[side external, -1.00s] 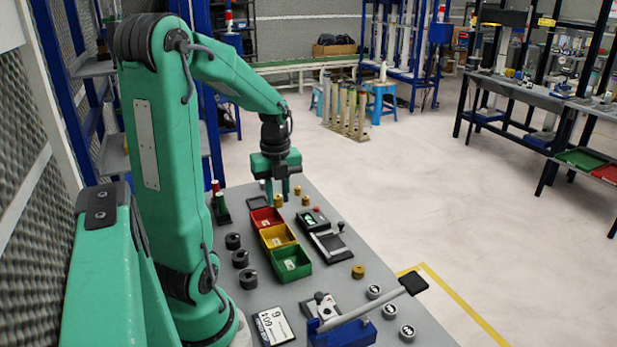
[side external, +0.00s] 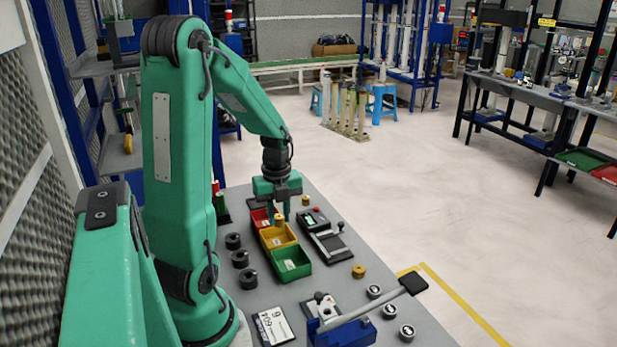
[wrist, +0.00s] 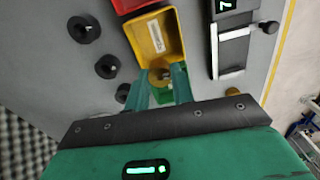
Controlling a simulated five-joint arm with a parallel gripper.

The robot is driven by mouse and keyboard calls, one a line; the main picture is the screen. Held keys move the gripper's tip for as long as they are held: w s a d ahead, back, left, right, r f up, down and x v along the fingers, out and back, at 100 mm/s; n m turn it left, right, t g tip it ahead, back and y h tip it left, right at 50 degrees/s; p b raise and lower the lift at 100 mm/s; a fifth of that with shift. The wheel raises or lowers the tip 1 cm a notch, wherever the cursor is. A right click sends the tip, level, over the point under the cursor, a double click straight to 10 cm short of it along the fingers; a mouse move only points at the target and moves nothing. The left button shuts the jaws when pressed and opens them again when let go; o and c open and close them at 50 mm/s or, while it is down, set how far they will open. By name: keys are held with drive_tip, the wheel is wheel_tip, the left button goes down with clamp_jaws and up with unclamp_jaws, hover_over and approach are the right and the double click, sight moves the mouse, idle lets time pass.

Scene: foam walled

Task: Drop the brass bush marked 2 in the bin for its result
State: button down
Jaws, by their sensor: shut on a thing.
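My gripper (side external: 279,212) is shut on a brass bush (side external: 279,219) and holds it upright over the yellow bin's far end. In the wrist view the bush (wrist: 160,77) sits between the green fingers, in front of the yellow bin (wrist: 157,36). No mark on it is legible. The red bin (side external: 259,218), yellow bin (side external: 265,240) and green bin (side external: 291,268) stand in a row, each with a pale label. Other brass bushes stand on the table, one beyond the bins (side external: 305,200) and one to the right (side external: 358,271).
Right of the bins is a gauge with a lit display (side external: 311,220); in the wrist view it reads like a 7 (wrist: 226,5). Several black knobs (side external: 240,258) line the left side. A blue lever fixture (side external: 342,331) and a number card (side external: 272,325) are nearer the camera.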

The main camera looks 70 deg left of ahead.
drive_tip(key=c, duration=1.1)
unclamp_jaws()
drive_tip(key=shift+r, duration=3.9)
drive_tip(key=shift+d, duration=0.1)
drive_tip(key=shift+w+d+r+n, duration=0.25)
drive_tip(key=shift+d+r+n, duration=0.05)
drive_tip(key=shift+d+n, duration=0.15)
drive_tip(key=d+r+n+t, duration=0.2)
drive_tip(key=d+n, duration=0.4)
drive_tip(key=d, duration=0.1)
drive_tip(key=s+d+r+n+t, duration=0.1)
drive_tip(key=d+r+n, duration=0.1)
drive_tip(key=d+n, duration=0.4)
drive_tip(key=d+r+n+t, duration=0.2)
drive_tip(key=d+r+n, duration=0.1)
drive_tip(key=d+n, duration=0.3)
drive_tip(key=shift+s+d+t, duration=0.3)
drive_tip(key=shift+d, duration=0.55)
